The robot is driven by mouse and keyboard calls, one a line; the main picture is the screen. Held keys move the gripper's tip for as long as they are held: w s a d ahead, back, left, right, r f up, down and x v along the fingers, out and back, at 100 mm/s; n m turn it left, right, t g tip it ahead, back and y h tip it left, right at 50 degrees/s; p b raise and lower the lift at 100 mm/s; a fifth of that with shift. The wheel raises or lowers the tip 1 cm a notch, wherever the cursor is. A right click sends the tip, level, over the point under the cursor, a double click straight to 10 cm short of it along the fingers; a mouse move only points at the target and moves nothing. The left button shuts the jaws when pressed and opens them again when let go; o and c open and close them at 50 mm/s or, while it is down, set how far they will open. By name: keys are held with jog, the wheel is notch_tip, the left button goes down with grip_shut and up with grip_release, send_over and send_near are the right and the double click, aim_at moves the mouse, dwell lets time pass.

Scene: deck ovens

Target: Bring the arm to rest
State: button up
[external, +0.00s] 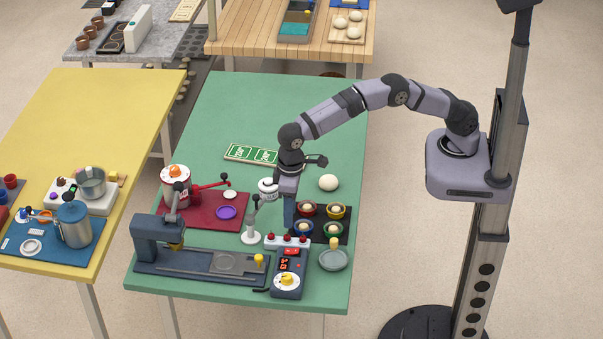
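My arm reaches left from its column over the green table (235,105). Its wrist hangs straight down, so my gripper (289,222) points at the table's front half. The fingertips are low, just left of a dark mat with several small coloured bowls and behind the grey control box. From this side the fingers look like one narrow dark shape. I cannot tell whether they are apart, hold anything or touch anything.
Close around my gripper are the control box (287,262), a white-based lever stand (251,236), the dark mat (344,232) and a dough ball (328,182). A press (158,240) stands front left, with a red tray (195,215) behind. The table's back is clear.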

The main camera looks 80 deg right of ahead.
jog(key=s+d+r, duration=0.2)
jog(key=s+d, duration=0.2)
jog(key=d, duration=0.5)
jog(key=s+d+r, duration=0.1)
jog(key=s+d, duration=0.3)
jog(key=d, duration=0.6)
jog(key=s+d+f, duration=0.1)
jog(key=s+d, duration=0.4)
jog(key=s, duration=0.3)
jog(key=s+d+f, duration=0.2)
jog(key=s+d, duration=0.3)
jog(key=s, duration=0.4)
jog(key=shift+s+d, duration=0.25)
